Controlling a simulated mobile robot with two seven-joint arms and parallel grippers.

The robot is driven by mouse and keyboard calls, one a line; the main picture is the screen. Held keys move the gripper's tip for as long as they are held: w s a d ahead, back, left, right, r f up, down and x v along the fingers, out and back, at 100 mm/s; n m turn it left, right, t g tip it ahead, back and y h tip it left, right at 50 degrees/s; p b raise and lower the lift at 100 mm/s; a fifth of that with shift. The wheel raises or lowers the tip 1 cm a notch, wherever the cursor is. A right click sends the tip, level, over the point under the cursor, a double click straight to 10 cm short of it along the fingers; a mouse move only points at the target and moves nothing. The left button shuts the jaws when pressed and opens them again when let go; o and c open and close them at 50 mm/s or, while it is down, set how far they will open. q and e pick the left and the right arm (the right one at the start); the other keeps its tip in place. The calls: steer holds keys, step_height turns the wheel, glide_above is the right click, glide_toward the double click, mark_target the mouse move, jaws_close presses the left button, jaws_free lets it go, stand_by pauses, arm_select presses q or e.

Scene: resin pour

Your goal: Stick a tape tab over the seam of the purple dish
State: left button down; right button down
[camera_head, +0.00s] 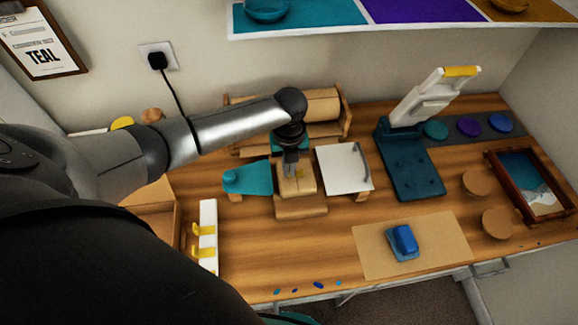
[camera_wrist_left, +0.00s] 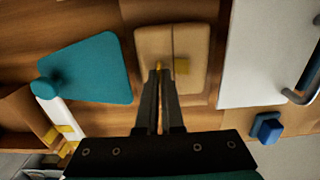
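My left gripper (camera_head: 290,168) points down over a two-part tan block (camera_head: 298,188) at the middle of the bench. A white strip (camera_head: 208,212) with several yellow tabs stands at the left. No purple dish is clear; a purple disc (camera_head: 470,126) lies at the back right. My right gripper is not in view.
A teal board (camera_head: 247,179) is left of the block, and a white plate with a grey handle (camera_head: 338,168) is right of it. A blue sponge-like block (camera_head: 402,240) sits on a tan mat (camera_head: 440,252). A dark teal press (camera_head: 410,175) stands behind.

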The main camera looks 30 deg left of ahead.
arm_select(q)
steer(key=shift+f, duration=0.1)
stand_by(0.3)
steer(key=c, duration=1)
jaws_free()
step_height(320, 180, up, 8)
steer(key=p, duration=0.8)
